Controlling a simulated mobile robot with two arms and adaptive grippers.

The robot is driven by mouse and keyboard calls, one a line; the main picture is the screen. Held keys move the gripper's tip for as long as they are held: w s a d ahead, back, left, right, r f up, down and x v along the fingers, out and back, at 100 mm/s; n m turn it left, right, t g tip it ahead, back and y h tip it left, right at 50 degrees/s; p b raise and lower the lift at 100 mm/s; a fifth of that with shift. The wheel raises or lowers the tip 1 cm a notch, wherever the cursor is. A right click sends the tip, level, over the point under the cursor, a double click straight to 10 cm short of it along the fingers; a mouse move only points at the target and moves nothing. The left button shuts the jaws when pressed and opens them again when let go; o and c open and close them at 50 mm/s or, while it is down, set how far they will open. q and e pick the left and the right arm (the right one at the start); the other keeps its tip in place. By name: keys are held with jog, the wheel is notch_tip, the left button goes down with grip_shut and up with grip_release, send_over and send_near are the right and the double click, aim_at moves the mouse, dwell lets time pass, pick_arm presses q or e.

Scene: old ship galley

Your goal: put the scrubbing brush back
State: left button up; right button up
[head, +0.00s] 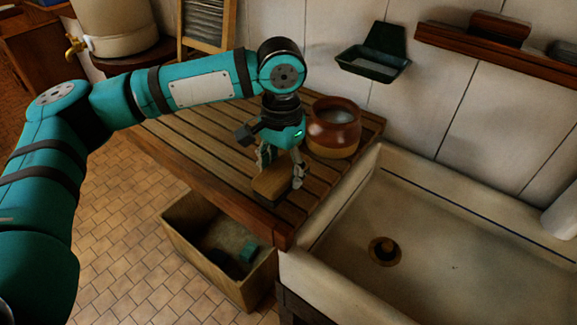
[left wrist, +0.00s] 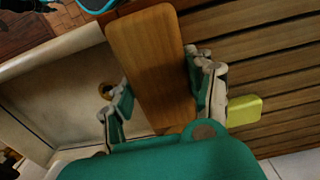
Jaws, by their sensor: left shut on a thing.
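The scrubbing brush (head: 272,184), a wooden block with a plain flat top, is between the fingers of my left gripper (head: 281,170). It is over the front part of the slatted draining board (head: 190,150); I cannot tell if it touches the slats. In the left wrist view the brush (left wrist: 150,65) lies lengthwise between the two fingers of the gripper (left wrist: 163,98), which is shut on it. Its bristles are hidden underneath. My right gripper is not in view.
A brown jar (head: 334,128) stands behind the gripper. The white sink (head: 440,240) is right. A green wall dish (head: 372,62) and a wooden shelf (head: 455,42) with a brown block (head: 499,28) hang above. A crate (head: 245,290) sits below. A yellow-green block (left wrist: 244,110) lies beside the gripper.

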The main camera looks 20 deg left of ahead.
aim_at(288, 173)
pick_arm(q)
jog(key=w, duration=0.3)
jog(key=shift+d+f, duration=0.1)
notch_tip(288, 173, down, 3)
jog(key=shift+p, duration=0.8)
jog(key=shift+f, duration=0.2)
jog(key=shift+s, duration=0.1)
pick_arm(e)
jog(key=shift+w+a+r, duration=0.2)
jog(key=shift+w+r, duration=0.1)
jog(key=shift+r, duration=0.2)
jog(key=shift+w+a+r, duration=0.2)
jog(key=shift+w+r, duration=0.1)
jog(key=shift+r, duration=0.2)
pick_arm(q)
jog(key=shift+f, duration=0.15)
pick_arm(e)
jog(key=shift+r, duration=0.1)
pick_arm(q)
jog(key=o, duration=1.1)
jog(key=shift+o, duration=1.1)
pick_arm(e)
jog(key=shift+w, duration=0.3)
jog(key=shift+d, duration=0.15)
